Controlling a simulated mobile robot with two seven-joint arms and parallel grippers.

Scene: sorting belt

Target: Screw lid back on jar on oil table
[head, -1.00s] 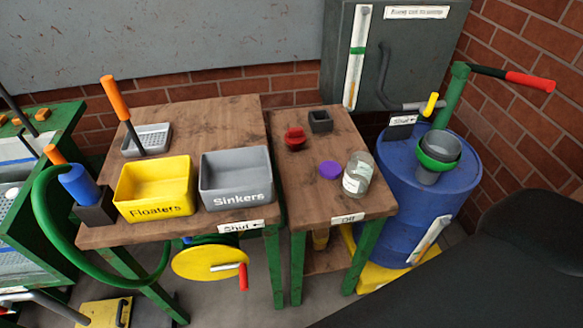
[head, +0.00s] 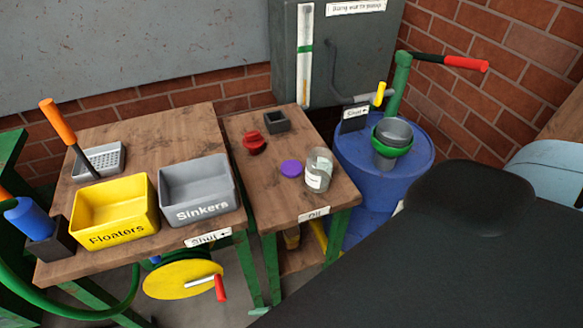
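A clear glass jar (head: 319,171) with a pale label stands upright and open on the small wooden oil table (head: 285,213), near its right edge. A purple lid (head: 292,168) lies flat on the table just left of the jar, apart from it. The table's front edge carries an "Oil" label (head: 314,214). Neither of my grippers shows in the head view. A large dark part, probably mine, fills the lower right and covers the floor there.
A red knobbed item (head: 254,143) and a small dark square box (head: 276,121) sit at the table's back. On the left table are a yellow Floaters bin (head: 115,235) and a grey Sinkers bin (head: 202,215). A blue drum (head: 375,190) with a funnel and green pump stands right.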

